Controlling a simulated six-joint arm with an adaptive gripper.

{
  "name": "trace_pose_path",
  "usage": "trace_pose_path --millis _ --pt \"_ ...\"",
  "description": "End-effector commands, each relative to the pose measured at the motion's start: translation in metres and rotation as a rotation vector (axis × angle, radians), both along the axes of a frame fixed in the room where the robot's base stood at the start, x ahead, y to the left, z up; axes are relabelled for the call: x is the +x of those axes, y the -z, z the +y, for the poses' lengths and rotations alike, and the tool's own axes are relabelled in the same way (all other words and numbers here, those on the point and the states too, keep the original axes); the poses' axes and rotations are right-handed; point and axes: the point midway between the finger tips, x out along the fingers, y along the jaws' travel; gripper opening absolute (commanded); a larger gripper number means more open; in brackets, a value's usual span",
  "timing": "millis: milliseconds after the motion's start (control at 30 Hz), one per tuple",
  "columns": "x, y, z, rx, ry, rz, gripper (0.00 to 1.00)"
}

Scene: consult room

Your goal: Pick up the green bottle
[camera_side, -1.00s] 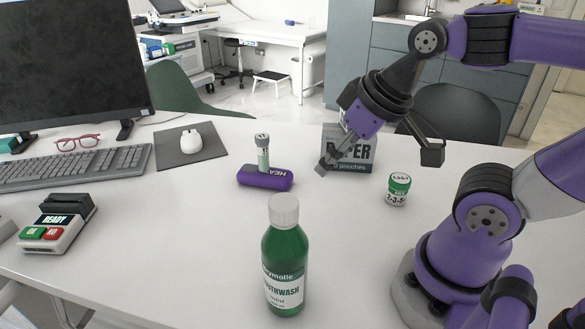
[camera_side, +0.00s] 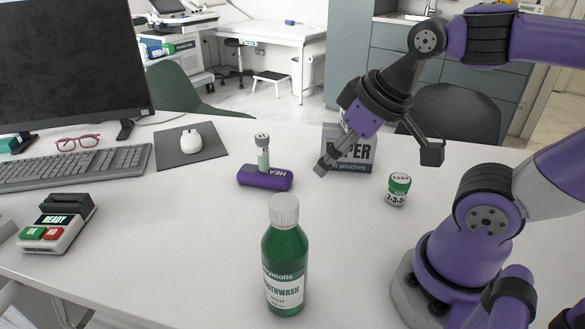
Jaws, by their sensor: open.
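The green bottle (camera_side: 285,262) is a mouthwash bottle with a white cap and a white label. It stands upright on the white table near the front middle. My gripper (camera_side: 378,162) is open and empty, its two fingers spread wide. It hangs above the table, behind and to the right of the bottle, in front of a grey box of pouches (camera_side: 350,152) that it partly hides. The gripper is clear of the bottle.
A purple case (camera_side: 264,178) and a small capped vial (camera_side: 262,150) are behind the bottle. A card terminal (camera_side: 58,222), keyboard (camera_side: 75,167) and mouse (camera_side: 191,141) are at left. Table around the bottle is clear.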

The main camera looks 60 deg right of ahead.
Motion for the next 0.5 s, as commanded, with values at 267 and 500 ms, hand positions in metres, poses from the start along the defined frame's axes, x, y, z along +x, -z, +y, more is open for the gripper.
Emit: trace_pose_path --millis 267,500 --pt "0.000 0.000 0.000 0.000 0.000 0.000 0.77" --pt "-0.009 -0.045 0.071 0.024 -0.359 0.047 0.77"
